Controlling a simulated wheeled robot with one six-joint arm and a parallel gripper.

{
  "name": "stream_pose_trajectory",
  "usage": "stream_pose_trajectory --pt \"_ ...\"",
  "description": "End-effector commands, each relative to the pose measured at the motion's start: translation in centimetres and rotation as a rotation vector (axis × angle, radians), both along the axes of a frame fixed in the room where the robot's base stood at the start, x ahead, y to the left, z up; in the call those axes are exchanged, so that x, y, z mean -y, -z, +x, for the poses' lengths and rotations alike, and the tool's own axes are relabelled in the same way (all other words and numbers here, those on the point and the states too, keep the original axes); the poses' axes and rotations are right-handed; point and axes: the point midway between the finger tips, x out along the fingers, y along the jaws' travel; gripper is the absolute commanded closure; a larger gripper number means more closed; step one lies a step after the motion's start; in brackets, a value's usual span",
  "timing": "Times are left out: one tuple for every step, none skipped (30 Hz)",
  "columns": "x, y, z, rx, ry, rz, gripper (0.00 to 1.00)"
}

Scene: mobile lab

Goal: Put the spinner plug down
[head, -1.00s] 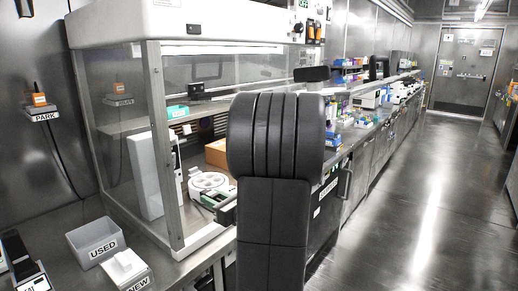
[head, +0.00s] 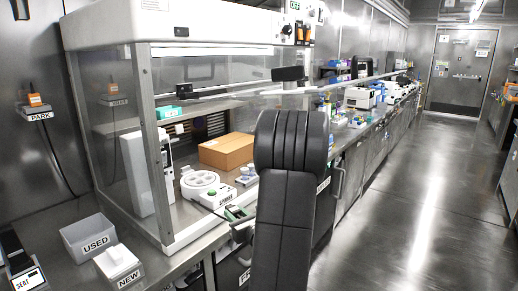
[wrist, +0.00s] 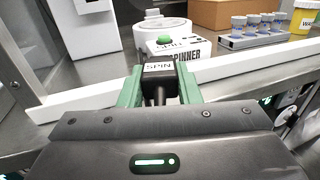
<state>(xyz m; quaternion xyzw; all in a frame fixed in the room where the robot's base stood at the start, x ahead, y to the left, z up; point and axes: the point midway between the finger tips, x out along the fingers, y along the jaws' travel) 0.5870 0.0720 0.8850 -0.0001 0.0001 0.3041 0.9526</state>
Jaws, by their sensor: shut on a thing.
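The spinner plug (wrist: 158,76) is a black block with a white SPIN label and a dark cable. In the wrist view it sits between the green fingers of my gripper (wrist: 160,80), which is shut on it. The plug is in front of the white spinner (wrist: 178,50), apart from it as far as I can tell. In the head view my gripper (head: 237,213) is near the hood's front sill, partly hidden by my arm. The spinner (head: 203,185) stands inside the hood.
A USED bin (head: 88,236) and a NEW box (head: 118,264) stand on the bench at front left. A PARK holder (head: 38,110) is on the wall.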

Motion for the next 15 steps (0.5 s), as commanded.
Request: stream_pose_trajectory --pt "1.0 1.4 0.3 -0.009 0.042 0.004 1.0" --pt "1.6 2.2 0.5 -0.01 0.071 0.004 1.0" --pt "2.5 3.2 0.8 -0.011 0.108 0.003 1.0" --pt "3.1 3.9 0.9 -0.01 0.136 0.002 1.0" --pt "3.7 4.6 1.1 -0.01 0.162 0.002 1.0" --pt "4.4 5.4 1.2 -0.01 0.196 0.002 1.0" --pt "5.0 6.1 1.3 -0.009 0.221 0.003 1.0" --pt "5.5 6.7 1.4 -0.01 0.244 0.002 1.0" --pt "6.2 7.5 1.4 -0.01 0.274 0.002 1.0" --pt "6.7 8.1 1.4 -0.008 0.296 0.001 1.0" --pt "7.3 8.7 1.5 -0.009 0.319 0.002 1.0" --pt "7.5 8.1 1.5 -0.004 0.321 -0.001 1.0" --pt "7.4 7.6 1.5 -0.003 0.308 -0.003 1.0" --pt "7.4 7.5 1.5 -0.004 0.3 -0.005 1.0" --pt "7.4 7.5 1.5 -0.004 0.288 -0.008 1.0"
